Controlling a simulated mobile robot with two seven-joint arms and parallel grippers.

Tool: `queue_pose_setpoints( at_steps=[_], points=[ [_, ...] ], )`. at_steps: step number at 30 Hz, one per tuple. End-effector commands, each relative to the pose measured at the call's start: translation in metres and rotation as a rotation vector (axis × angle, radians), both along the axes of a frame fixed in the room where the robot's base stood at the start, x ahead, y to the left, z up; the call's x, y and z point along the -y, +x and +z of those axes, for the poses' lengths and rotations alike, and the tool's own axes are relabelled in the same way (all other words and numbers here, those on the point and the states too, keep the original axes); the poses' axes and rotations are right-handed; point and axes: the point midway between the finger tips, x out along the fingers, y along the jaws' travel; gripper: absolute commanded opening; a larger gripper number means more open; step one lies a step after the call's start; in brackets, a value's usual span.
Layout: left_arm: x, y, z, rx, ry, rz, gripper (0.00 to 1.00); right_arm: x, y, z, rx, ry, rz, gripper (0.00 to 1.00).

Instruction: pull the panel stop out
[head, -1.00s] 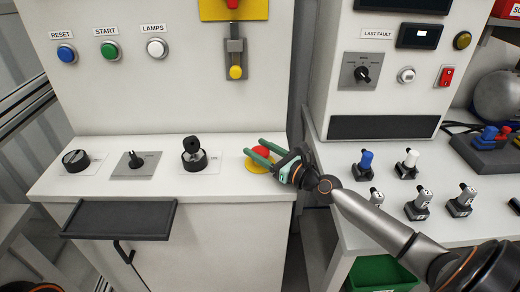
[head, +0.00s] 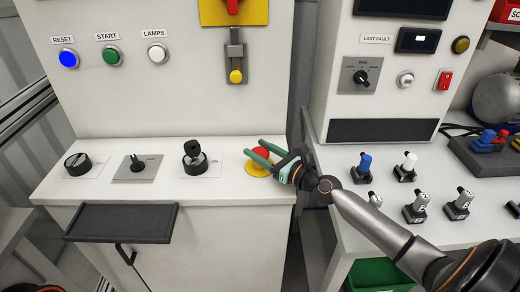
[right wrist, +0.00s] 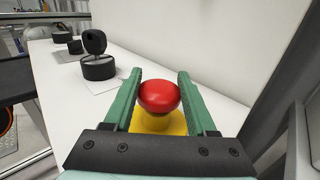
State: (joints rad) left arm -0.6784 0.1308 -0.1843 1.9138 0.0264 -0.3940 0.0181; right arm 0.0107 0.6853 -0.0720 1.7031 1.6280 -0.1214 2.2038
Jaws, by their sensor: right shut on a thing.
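The panel stop is a red mushroom button (head: 260,153) on a yellow base (head: 255,170), at the right end of the white console ledge. My right gripper (head: 259,151) reaches it from the right and is shut on the red head, one green finger on each side. In the right wrist view the red head (right wrist: 159,96) sits between the two fingers (right wrist: 158,92), with the yellow base (right wrist: 160,123) below and a gap of stem partly hidden. My left gripper is not in view.
On the ledge to the left stand a black key switch (head: 194,158) and two rotary knobs. The blue RESET button (head: 68,58) above is brightly lit. A second bench (head: 340,190) with several toggle-like levers is at the right, beyond a gap.

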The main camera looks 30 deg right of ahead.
Motion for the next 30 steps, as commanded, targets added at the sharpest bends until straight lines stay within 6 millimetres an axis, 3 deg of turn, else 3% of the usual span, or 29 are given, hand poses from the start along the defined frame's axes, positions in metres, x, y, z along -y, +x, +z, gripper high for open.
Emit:
queue_pose_setpoints(
  at_steps=[1,9,10,17,30],
  points=[
    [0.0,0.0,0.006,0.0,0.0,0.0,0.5,0.001,0.001,0.009,0.008,0.002,-0.004,0.0],
    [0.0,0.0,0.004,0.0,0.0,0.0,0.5,0.001,0.001,0.008,0.011,0.0,-0.004,0.0],
    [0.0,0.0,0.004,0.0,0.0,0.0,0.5,0.001,0.001,0.008,0.011,0.0,-0.004,0.59],
    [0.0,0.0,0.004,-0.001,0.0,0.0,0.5,0.001,0.001,0.006,0.007,0.0,-0.003,0.85],
    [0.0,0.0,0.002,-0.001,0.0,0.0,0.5,0.003,-0.009,0.003,0.003,0.0,-0.002,0.87]
  ],
)
